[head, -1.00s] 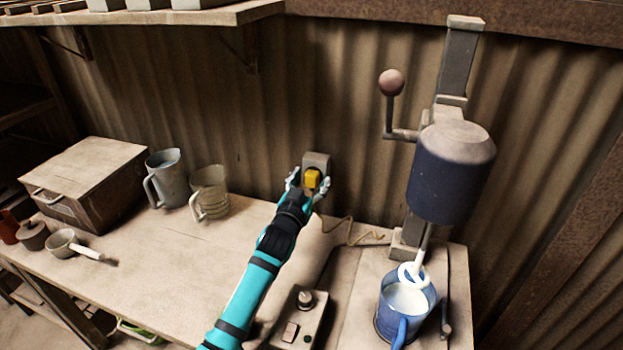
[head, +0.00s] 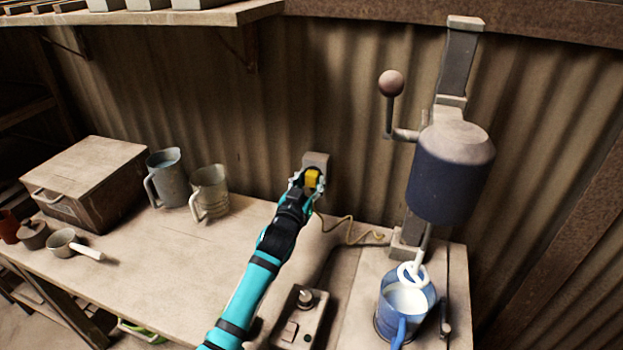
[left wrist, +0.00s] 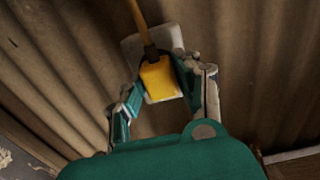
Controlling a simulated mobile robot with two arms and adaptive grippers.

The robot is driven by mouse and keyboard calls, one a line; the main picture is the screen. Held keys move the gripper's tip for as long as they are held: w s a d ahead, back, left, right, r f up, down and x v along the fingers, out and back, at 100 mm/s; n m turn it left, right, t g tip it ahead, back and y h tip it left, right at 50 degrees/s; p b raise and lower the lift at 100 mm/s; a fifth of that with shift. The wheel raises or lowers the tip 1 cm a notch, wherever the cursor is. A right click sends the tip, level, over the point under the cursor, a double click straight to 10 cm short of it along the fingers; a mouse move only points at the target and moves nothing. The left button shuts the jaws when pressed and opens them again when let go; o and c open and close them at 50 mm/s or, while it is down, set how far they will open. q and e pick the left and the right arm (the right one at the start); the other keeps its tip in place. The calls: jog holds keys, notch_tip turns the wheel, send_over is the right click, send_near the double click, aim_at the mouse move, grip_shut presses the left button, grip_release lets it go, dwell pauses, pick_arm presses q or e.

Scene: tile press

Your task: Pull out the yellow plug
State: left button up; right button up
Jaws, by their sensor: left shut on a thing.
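The yellow plug (head: 312,178) sits at the grey wall socket (head: 317,158) on the corrugated wall, above the back edge of the bench. My left gripper (head: 308,181) is shut on the plug, with a finger on either side of it. The left wrist view also shows the plug (left wrist: 158,78) between the fingers, with the pale socket plate (left wrist: 132,47) behind it and a cord running from the plug's dark end. In that view I cannot see the contact clearly. My right gripper is not in view.
A press (head: 450,170) with a ball-ended lever stands to the right, above a blue mug (head: 390,318). A control box (head: 300,320) stands near the bench front. Two mugs, a small pan and a lidded box (head: 90,175) stand at left. The bench middle (head: 190,260) is clear.

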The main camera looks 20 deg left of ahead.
aim_at(310, 182)
pick_arm(q)
grip_shut()
jog(key=shift+s, duration=0.1)
jog(key=shift+s+p, duration=0.2)
jog(key=shift+p, duration=0.1)
jog(key=shift+s+a+r+p, duration=0.1)
jog(key=shift+s+p, duration=1.35)
jog(key=shift+s, duration=1.25)
jog(key=s+d+r, duration=0.1)
jog(key=s+r, duration=0.1)
jog(key=s, duration=2.5)
jog(key=shift+s+r+y, duration=0.15)
jog(key=shift+y, duration=0.15)
